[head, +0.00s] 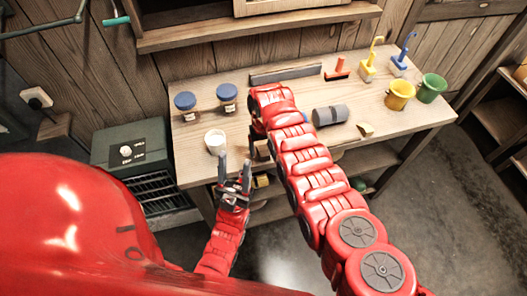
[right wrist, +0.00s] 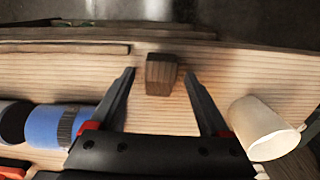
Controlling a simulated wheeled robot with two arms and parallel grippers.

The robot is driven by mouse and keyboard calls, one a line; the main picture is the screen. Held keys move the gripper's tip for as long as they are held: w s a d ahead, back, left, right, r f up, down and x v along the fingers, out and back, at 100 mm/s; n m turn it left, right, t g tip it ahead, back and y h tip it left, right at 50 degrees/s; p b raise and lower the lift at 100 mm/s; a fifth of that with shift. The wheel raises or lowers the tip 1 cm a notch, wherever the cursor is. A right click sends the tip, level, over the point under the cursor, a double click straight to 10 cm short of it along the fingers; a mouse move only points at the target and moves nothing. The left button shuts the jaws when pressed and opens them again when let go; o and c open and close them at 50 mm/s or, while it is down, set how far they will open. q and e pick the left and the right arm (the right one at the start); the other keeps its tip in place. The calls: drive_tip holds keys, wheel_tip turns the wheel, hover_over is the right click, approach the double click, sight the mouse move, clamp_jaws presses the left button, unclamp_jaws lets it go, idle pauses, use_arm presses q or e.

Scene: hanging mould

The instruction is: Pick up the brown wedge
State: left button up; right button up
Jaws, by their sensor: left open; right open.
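The brown wedge (right wrist: 162,75) is a small dark brown wooden block standing on the light wooden table (right wrist: 230,65), near the table's edge. In the right wrist view my right gripper (right wrist: 159,73) is open, with its fingertips to either side of the wedge and a gap on both sides. In the head view my right arm reaches over the table and largely hides the wedge. My left gripper (head: 234,172) is open and empty, pointing up at the table's front edge.
A white cup (right wrist: 262,128) stands close to one finger; a blue and grey cylinder (right wrist: 58,126) lies on the other side. Blue-lidded jars (head: 186,106), a grey cylinder (head: 330,115), a small tan piece (head: 365,129) and yellow (head: 399,96) and green (head: 432,88) buckets occupy the table.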

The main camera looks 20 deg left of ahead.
clamp_jaws()
idle(0.3)
drive_tip(key=shift+w+r, duration=0.1)
